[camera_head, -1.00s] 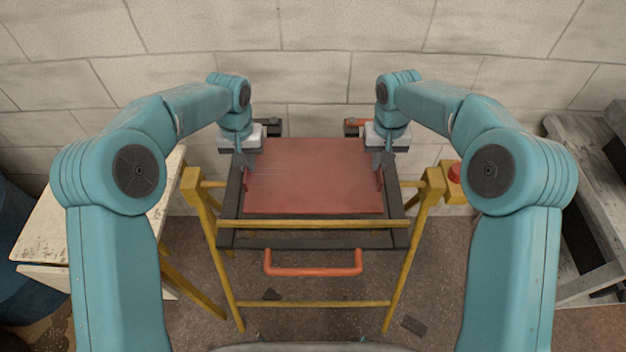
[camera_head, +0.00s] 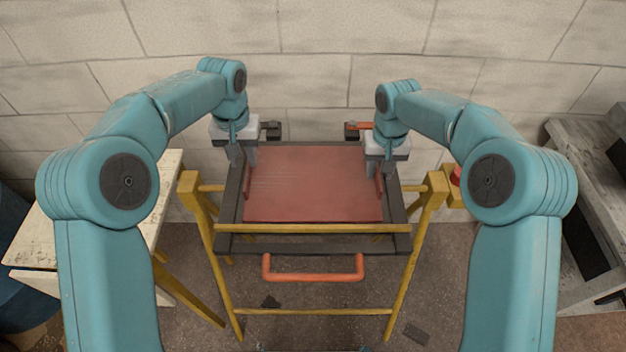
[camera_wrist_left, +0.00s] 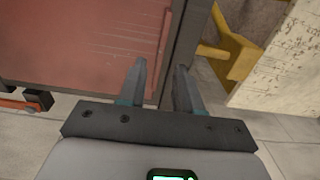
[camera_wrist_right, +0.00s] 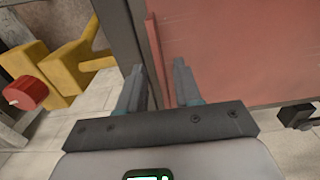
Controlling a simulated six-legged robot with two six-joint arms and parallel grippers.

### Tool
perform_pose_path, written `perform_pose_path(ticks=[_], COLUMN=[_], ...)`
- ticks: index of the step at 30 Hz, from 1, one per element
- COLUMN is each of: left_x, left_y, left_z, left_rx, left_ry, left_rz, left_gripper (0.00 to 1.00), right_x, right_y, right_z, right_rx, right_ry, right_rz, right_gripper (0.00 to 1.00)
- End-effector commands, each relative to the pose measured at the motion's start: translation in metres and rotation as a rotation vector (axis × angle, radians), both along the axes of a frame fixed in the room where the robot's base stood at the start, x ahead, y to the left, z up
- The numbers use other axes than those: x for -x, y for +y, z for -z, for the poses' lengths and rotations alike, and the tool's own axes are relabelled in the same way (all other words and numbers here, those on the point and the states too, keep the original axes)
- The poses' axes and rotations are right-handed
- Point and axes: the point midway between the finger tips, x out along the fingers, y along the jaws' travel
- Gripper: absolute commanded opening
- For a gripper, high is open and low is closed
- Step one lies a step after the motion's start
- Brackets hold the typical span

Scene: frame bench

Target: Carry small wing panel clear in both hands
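The small wing panel (camera_head: 313,185) is a flat red sheet with a raised red strip at each side. It lies in a dark frame (camera_head: 228,205) on a yellow stand. My left gripper (camera_head: 240,158) is at the panel's far left corner. Its fingers (camera_wrist_left: 160,85) are apart and empty, over the panel edge and dark frame bar. My right gripper (camera_head: 376,167) is at the far right corner. Its fingers (camera_wrist_right: 158,85) are apart, with the red side strip (camera_wrist_right: 158,60) showing in the gap between them; contact cannot be told.
An orange handle (camera_head: 313,276) hangs at the stand's front. A red button on a yellow box (camera_wrist_right: 24,92) is right of the stand. A pale table (camera_head: 165,195) stands left, a grey bench (camera_head: 585,190) right. A block wall is close behind.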

Motion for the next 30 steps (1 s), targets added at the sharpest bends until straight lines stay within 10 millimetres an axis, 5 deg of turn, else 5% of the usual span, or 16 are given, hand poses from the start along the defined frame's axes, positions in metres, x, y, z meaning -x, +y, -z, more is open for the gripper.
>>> perform_pose_path(ticks=[6, 14, 30], left_x=[0.000, 0.001, 0.001], left_y=[-0.001, 0.000, 0.000], left_z=[-0.047, -0.069, -0.068], left_rx=[0.001, 0.000, 0.000], left_ry=[-0.004, 0.000, 0.000], left_rz=[0.001, 0.000, 0.001], left_gripper=[0.34, 0.34, 0.34], right_x=[0.000, -0.001, -0.002], right_y=[0.000, 0.000, 0.000], right_z=[0.000, -0.005, -0.108], right_rx=[0.000, 0.000, 0.000], right_ry=[0.000, -0.002, -0.002], right_rz=[0.000, 0.000, 0.000], right_gripper=[0.34, 0.34, 0.34])
